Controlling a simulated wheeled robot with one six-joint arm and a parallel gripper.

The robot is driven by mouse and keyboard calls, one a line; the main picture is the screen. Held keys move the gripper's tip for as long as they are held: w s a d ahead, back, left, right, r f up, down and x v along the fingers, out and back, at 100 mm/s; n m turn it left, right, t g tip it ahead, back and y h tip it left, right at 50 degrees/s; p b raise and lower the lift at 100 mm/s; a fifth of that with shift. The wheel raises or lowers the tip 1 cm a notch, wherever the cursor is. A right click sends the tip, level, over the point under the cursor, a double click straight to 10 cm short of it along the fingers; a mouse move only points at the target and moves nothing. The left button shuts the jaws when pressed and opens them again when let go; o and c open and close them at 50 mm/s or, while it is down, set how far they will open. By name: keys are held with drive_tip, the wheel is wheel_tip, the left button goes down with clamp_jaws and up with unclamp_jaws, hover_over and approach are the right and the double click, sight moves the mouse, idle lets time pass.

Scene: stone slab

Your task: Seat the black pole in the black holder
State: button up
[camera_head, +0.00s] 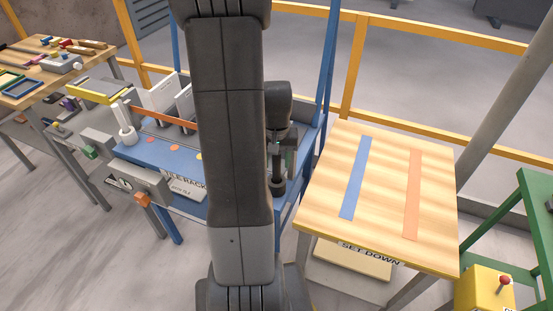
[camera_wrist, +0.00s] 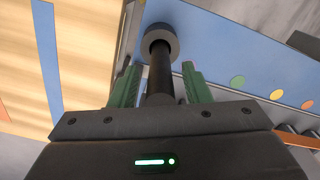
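The black pole (camera_wrist: 160,82) stands between my gripper's two green fingers (camera_wrist: 160,72) in the wrist view. A thin gap shows on each side of it, so the fingers look open around it. Its far end meets the dark round collar of the black holder (camera_wrist: 151,36) and appears to be inside it. In the head view my gripper (camera_head: 284,146) is above the black holder (camera_head: 277,187), near the right end of the blue rack. The pole looks upright there, partly hidden by my gripper and arm. How deep it sits cannot be seen.
The blue rack (camera_head: 150,150) carries a white pole in a white holder (camera_head: 126,125) at its left and coloured dots. A wooden set-down table (camera_head: 385,190) with blue and orange strips is clear at the right. Blue uprights and a yellow rail (camera_head: 420,30) stand behind.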

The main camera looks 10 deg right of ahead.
wheel_tip(320, 180, up, 12)
drive_tip(key=shift+r, duration=0.2)
idle(0.4)
drive_tip(key=shift+f, duration=0.15)
drive_tip(key=shift+f, duration=4.9)
